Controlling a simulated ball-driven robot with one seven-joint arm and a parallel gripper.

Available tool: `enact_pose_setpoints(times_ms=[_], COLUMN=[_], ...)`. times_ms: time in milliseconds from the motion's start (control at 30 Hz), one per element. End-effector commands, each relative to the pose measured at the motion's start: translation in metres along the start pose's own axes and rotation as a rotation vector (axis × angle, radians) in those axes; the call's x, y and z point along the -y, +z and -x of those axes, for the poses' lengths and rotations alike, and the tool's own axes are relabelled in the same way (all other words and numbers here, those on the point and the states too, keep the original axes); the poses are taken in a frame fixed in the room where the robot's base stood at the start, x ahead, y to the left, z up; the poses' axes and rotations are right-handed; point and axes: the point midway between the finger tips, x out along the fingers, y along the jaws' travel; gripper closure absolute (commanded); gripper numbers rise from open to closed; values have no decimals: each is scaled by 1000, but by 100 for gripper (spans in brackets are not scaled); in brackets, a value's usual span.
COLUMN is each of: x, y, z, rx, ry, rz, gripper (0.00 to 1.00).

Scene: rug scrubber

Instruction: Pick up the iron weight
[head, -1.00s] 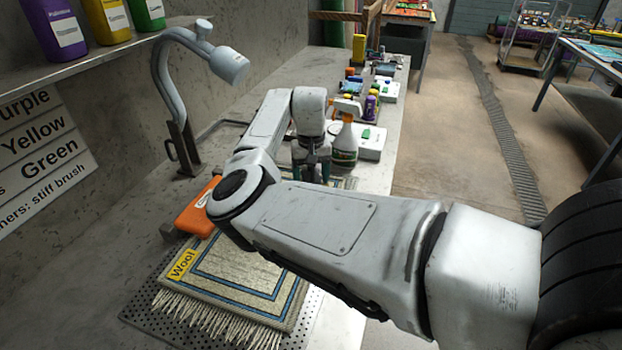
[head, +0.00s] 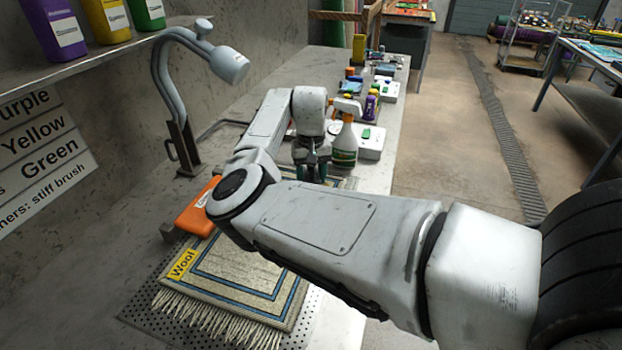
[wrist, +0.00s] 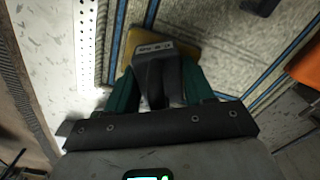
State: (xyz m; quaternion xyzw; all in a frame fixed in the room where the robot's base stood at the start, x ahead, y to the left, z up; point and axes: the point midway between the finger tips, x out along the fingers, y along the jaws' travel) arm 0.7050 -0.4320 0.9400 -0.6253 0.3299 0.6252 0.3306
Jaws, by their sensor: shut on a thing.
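The iron weight (wrist: 155,68) is a dark grey block with a small pale label on its top edge. In the wrist view it sits between my gripper's two green fingers, and my gripper (wrist: 163,88) is shut on it. A yellow-brown patch shows around and beneath it, over the striped rug (wrist: 222,55). I cannot tell whether the weight touches the rug. In the head view my gripper (head: 312,176) points down over the far part of the rug (head: 240,275); my own arm hides much of that area, and the weight cannot be made out there.
A spray bottle (head: 345,142) and a white box (head: 371,143) stand just beyond my gripper. An orange object (head: 196,208) lies at the rug's left edge. A lamp (head: 178,90) arches at the wall. Bare counter (head: 110,235) lies left of the rug.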

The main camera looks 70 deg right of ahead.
Motion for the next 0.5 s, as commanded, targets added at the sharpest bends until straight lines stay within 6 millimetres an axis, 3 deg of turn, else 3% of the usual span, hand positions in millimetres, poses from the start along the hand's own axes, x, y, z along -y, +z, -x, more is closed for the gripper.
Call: enact_pose_setpoints(times_ms=[267,500], x=[0,-1], y=[-1,0], z=[5,34], rx=[-3,-6], ry=[1,3], rz=[0,-2], gripper=[100,100])
